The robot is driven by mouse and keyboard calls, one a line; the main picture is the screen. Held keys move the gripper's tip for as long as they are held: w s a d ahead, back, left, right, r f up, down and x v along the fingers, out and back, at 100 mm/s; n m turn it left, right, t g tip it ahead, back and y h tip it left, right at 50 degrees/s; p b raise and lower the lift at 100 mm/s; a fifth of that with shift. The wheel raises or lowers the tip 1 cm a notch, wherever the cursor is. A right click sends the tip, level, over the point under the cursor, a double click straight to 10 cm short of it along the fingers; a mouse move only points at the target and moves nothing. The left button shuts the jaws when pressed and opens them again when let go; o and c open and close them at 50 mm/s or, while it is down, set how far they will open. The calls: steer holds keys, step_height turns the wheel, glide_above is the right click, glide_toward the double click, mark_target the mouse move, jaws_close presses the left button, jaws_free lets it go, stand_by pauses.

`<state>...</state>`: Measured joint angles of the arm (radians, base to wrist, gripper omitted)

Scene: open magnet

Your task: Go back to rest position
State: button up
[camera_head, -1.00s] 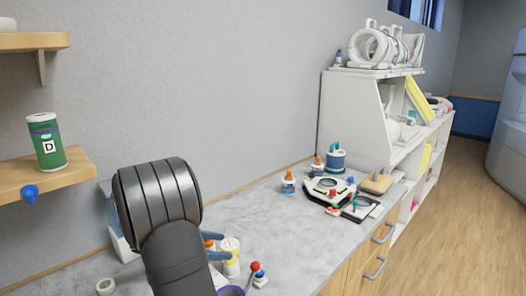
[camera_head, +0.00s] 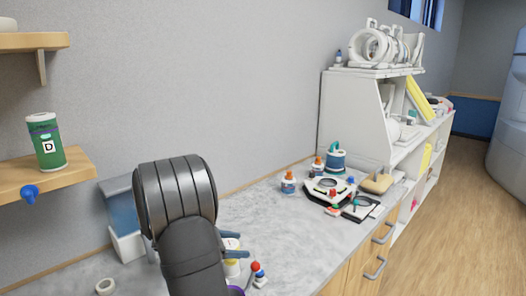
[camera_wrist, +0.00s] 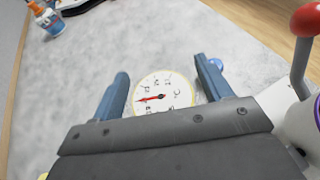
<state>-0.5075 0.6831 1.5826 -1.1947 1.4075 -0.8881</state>
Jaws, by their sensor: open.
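My gripper (camera_head: 234,244) is over the near counter, partly hidden behind my dark arm in the head view. In the wrist view my gripper (camera_wrist: 163,82) has its two blue fingers spread apart. A round white dial top with a red pointer and yellow rim (camera_wrist: 165,92) shows between and below the fingers. In the head view a white and yellow container (camera_head: 232,267) stands just below the fingers, partly hidden. Whether the fingers touch it cannot be told.
A red-knobbed stick (camera_head: 256,268) and a purple rim stand close to the gripper. A blue and white box (camera_head: 122,218) is behind my arm at the wall. Orange-capped bottles (camera_head: 288,183) and a black-and-white device (camera_head: 330,190) stand farther back. The middle counter is clear.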

steer(key=r, duration=0.3)
steer(key=shift+s+d+r, duration=0.15)
steer(key=shift+d+r, duration=0.1)
steer(key=shift+r, duration=0.1)
steer(key=s+d+r, duration=0.4)
steer(key=d+r, duration=0.2)
steer(key=d, duration=0.4)
steer(key=w+a+r+n+t+y, duration=0.2)
steer(key=a+n+t+y, duration=0.25)
steer(key=a, duration=0.35)
steer(key=w+a+r+n+t+y, duration=0.1)
steer(key=w+a+n+t+y, duration=0.25)
steer(key=a, duration=0.55)
steer(key=shift+n, duration=0.8)
steer(key=a+f, duration=0.2)
steer(key=a, duration=0.1)
steer(key=a+f, duration=0.2)
steer(key=a, duration=0.2)
steer(key=a+f, duration=0.2)
steer(key=a, duration=0.1)
steer(key=shift+a+f, duration=0.3)
steer(key=shift+f, duration=0.1)
steer(key=shift+a+f, duration=0.2)
steer(key=shift+f, duration=0.35)
steer(key=shift+o, duration=0.5)
